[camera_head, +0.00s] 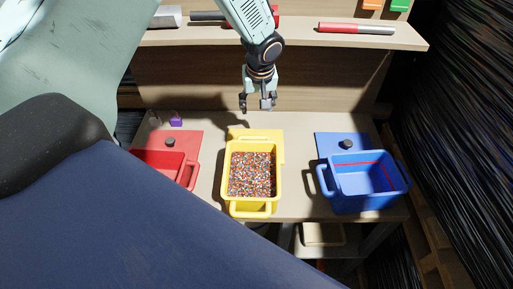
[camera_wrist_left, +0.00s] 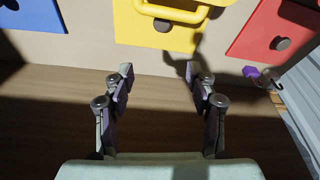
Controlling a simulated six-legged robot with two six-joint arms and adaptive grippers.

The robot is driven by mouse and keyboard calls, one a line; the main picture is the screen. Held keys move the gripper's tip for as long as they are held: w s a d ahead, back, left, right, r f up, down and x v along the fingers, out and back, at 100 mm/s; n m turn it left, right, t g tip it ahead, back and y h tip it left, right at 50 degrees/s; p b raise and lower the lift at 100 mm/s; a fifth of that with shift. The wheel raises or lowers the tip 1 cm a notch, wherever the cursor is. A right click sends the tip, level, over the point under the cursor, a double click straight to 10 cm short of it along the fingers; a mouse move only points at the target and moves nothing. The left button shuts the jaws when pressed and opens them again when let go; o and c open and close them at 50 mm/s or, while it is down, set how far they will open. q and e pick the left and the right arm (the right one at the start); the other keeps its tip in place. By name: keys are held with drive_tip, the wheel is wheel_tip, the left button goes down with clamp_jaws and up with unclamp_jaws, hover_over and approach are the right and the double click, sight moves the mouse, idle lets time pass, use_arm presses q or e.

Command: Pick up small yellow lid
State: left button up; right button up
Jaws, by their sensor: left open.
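The small yellow lid (camera_head: 272,134) lies flat on the table behind the yellow bin (camera_head: 228,190), which hides part of it in the head view. In the left wrist view, the lid (camera_wrist_left: 135,28) is at the top centre, with a dark knob partly under the bin's handle (camera_wrist_left: 182,13). My left gripper (camera_head: 258,107) points down behind the lid, apart from it. Its two fingers (camera_wrist_left: 158,75) are spread with nothing between them. My right gripper is not in view.
The yellow bin is filled with mixed granules. A red lid and red bin (camera_head: 190,175) stand left; a blue lid (camera_head: 330,142) and blue bin (camera_head: 370,205) stand right. A small purple object (camera_head: 176,121) lies back left. A shelf (camera_head: 300,38) runs behind the table.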

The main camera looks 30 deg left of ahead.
use_arm(q)
drive_tip(key=b+x, duration=0.2)
drive_tip(key=x, duration=0.2)
drive_tip(key=s+b+x, duration=0.1)
drive_tip(key=b+x, duration=0.1)
drive_tip(key=x, duration=0.3)
drive_tip(key=d+b+x, duration=0.1)
drive_tip(key=b+x, duration=0.2)
drive_tip(key=x, duration=0.1)
drive_tip(key=shift+s+f, duration=0.3)
drive_tip(key=shift+f, duration=0.15)
drive_tip(key=shift+a+f, duration=0.2)
drive_tip(key=shift+f, duration=0.3)
drive_tip(key=shift+w+f, duration=0.1)
drive_tip(key=shift+f, duration=0.05)
drive_tip(key=shift+w, duration=0.1)
drive_tip(key=shift+c, duration=1.3)
drive_tip(key=c, duration=0.5)
clamp_jaws()
